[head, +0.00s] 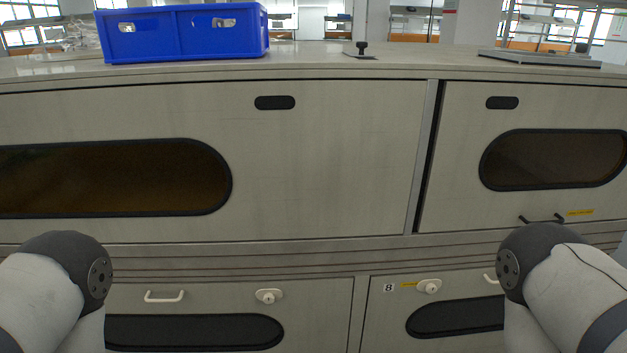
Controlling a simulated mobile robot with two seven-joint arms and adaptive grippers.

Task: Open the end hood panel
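A large grey machine fills the head view, with two upper hood panels. The right panel (455,150), which looks like the end hood panel, has a dark oval window (555,159), a black recessed slot (502,103) and a dark handle (541,220) at its lower edge beside a yellow label. It appears closed, with a dark gap along its left edge. The wider left panel (320,160) also appears closed. My arm links show at the lower left and lower right, the right one just below the handle. Neither gripper is in view.
A blue crate (185,34) stands on the machine's top (320,62) at the left. A small black stand (361,50) and a flat grey plate (540,59) are on top farther right. Lower doors have white handles (164,297) and round latches (268,297).

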